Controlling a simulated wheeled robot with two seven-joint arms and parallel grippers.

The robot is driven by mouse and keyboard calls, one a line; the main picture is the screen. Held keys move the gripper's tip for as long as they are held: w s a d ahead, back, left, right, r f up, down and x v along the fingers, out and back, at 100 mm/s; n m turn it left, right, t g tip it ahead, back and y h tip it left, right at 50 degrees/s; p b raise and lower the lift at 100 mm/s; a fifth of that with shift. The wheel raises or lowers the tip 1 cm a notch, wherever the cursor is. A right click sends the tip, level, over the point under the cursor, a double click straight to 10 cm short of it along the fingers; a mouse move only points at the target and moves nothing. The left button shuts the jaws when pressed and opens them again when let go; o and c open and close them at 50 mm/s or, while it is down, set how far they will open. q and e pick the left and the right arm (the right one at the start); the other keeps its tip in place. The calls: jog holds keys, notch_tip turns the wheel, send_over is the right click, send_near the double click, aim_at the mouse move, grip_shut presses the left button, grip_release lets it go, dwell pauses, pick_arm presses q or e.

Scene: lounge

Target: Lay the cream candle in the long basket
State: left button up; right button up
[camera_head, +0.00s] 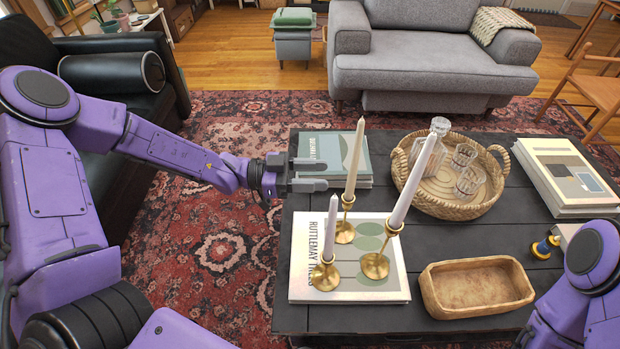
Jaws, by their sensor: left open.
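The cream candle (354,158) stands upright in a brass holder (344,232), the rearmost of three holders on a large book. My left gripper (322,174) is open and empty, just left of this candle, its fingers pointing toward it. I cannot tell whether a finger touches it. The long basket (477,309), tan and rectangular, sits empty at the table's front right. Part of my right arm (590,290) shows at the lower right; its gripper is out of view.
Two paler candles, a tall one (407,188) and a shorter one (331,228), stand close by in brass holders. A round wicker tray (425,203) holds a decanter and glasses. Books lie behind the gripper (335,150) and at the right (566,172).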

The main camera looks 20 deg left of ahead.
aim_at(352, 175)
pick_arm(q)
jog(key=b+x, duration=0.1)
jog(key=x, duration=0.2)
jog(key=b+x, duration=0.2)
jog(key=x, duration=0.2)
jog(key=shift+f, duration=0.2)
jog(key=shift+w+d+r+b, duration=0.1)
jog(key=shift+w+d+b, duration=0.1)
jog(key=shift+d+b, duration=0.3)
jog(key=shift+d, duration=0.15)
grip_shut()
jog(key=shift+r, duration=0.1)
